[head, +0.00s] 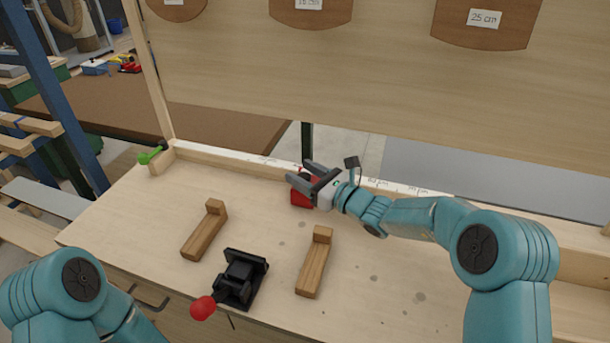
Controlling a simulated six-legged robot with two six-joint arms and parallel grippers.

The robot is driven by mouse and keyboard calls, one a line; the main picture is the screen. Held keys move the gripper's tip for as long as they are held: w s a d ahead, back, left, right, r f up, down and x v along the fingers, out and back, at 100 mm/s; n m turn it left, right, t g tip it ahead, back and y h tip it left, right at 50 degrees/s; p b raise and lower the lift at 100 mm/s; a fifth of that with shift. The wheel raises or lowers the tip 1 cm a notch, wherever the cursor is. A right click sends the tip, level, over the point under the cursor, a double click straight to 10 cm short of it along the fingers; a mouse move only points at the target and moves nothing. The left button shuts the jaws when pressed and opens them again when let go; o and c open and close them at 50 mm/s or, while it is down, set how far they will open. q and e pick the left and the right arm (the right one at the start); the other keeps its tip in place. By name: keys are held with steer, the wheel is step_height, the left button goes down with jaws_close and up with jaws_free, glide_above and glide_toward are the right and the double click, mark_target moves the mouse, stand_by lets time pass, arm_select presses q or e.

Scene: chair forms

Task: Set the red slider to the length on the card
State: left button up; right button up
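The red slider (300,198) sits against the pale rail with a printed scale (405,187) along the back of the bench. My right gripper (297,170) is over the slider, its two grey fingers spread apart with some red showing between them. I cannot tell whether the fingers touch the slider. The gripper hides part of the slider and of the scale. A white card (485,18) at upper right reads 25 cm. A middle card (310,3) is cut by the top edge and hard to read. My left gripper is out of view.
Two wooden L-shaped blocks (204,232) (315,265) lie on the bench (130,215). A black clamp (240,278) with a red knob stands between them at the front. A green-handled piece (150,155) is at the rail's left end. The bench between blocks and rail is clear.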

steer(key=shift+f, duration=0.1)
steer(key=shift+d+f, duration=0.1)
steer(key=shift+d, duration=0.05)
steer(key=b+v, duration=0.1)
steer(key=v, duration=1.5)
steer(key=shift+s+r+b, duration=0.15)
steer(key=shift+r+b, duration=0.05)
steer(key=shift+b, duration=0.2)
steer(key=shift+s, duration=0.1)
